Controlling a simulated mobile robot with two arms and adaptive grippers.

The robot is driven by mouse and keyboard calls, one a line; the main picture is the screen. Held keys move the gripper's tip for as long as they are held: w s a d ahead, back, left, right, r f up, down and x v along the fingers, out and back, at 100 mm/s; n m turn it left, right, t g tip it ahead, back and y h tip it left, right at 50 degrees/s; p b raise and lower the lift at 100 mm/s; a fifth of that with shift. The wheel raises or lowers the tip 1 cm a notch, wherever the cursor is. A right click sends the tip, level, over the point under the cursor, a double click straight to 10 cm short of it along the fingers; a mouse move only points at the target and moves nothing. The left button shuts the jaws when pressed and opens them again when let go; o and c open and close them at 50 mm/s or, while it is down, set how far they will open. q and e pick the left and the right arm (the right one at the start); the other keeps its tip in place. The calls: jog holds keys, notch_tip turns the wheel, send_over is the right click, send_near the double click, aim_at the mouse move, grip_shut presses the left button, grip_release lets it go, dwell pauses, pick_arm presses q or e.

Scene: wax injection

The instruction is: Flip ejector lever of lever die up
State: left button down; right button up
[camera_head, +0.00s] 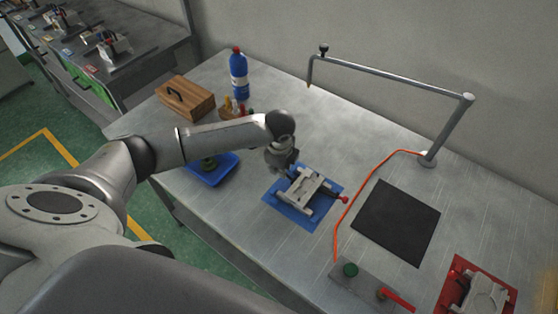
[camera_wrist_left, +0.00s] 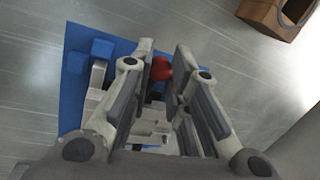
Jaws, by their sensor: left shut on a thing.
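The lever die (camera_head: 304,191) is a light grey metal block on a blue mat (camera_head: 287,205) on the table. A red knob (camera_head: 344,199) sticks out on its right side. My left gripper (camera_head: 288,172) reaches down at the die's far left side and hides part of it. In the left wrist view, my left gripper (camera_wrist_left: 163,66) has its fingers on either side of a red ball knob (camera_wrist_left: 161,69), shut on this lever end. The die's grey parts (camera_wrist_left: 98,78) show beside and behind the fingers; the lever's shaft is mostly hidden. My right gripper is not in view.
A black mat (camera_head: 397,222) and an orange cable (camera_head: 352,202) lie right of the die. A bent metal stand (camera_head: 447,130) rises behind. A blue tray (camera_head: 212,172), wooden box (camera_head: 186,98) and blue bottle (camera_head: 239,75) stand left. A red mat (camera_head: 448,290) holds another die.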

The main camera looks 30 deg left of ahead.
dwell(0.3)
pick_arm(q)
jog(key=c, duration=1.3)
grip_release()
jog(key=shift+w, duration=0.1)
jog(key=shift+c, duration=0.2)
jog(key=shift+r, duration=0.15)
jog(key=v, duration=1.1)
jog(key=shift+r, duration=0.35)
jog(key=shift+s+d+f, duration=0.1)
jog(key=shift+s+d, duration=0.05)
jog(key=shift+s, duration=0.05)
